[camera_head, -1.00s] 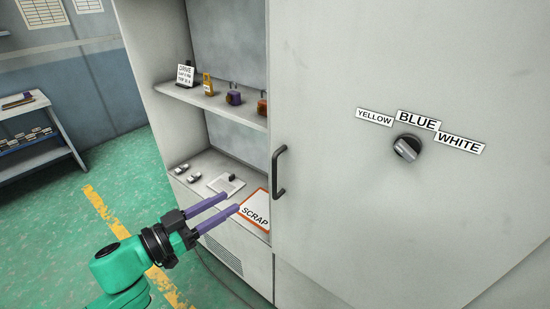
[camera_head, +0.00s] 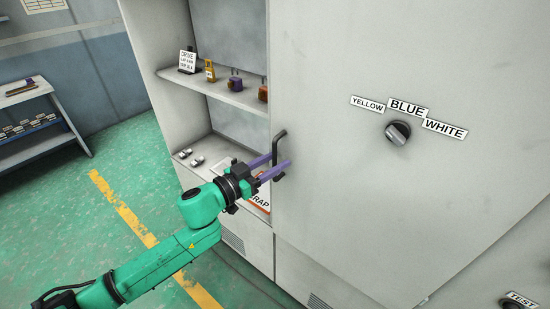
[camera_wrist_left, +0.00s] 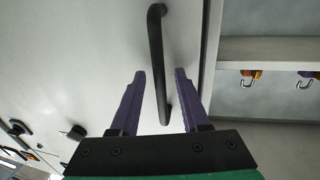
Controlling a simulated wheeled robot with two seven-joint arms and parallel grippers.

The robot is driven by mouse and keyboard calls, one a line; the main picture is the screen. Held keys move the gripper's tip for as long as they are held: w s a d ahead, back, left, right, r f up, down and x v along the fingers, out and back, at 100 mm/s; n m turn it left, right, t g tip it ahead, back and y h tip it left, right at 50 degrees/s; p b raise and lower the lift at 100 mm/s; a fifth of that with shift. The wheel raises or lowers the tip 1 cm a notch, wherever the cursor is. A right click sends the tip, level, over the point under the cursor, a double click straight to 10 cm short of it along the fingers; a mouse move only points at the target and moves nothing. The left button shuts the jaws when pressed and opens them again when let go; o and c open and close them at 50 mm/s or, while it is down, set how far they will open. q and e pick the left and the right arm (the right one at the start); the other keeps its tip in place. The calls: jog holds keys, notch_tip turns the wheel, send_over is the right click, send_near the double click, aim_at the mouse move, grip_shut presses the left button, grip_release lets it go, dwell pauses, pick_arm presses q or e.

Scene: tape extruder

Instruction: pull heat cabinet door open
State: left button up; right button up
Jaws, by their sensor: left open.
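The heat cabinet door (camera_head: 340,190) is a large pale grey panel, standing shut as far as I can tell. Its black bar handle (camera_head: 277,150) is upright near the door's left edge; it also shows in the left wrist view (camera_wrist_left: 156,50). My left gripper (camera_head: 278,162) is at the handle, with its purple fingers apart. In the left wrist view the handle's lower part lies between the two open fingers (camera_wrist_left: 160,88), and neither finger clearly touches it. My right gripper is not in view.
Left of the door is an open bay with a shelf (camera_head: 225,92) holding padlocks and a sign. A SCRAP tray (camera_head: 262,204) lies partly hidden behind my gripper. A selector knob (camera_head: 398,132) is on the door. Green floor (camera_head: 110,240) is open at left.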

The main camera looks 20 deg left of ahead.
pick_arm(q)
jog(key=shift+w+f, duration=0.1)
jog(key=shift+w, duration=0.1)
jog(key=shift+s, duration=0.1)
grip_shut()
dwell(1.2)
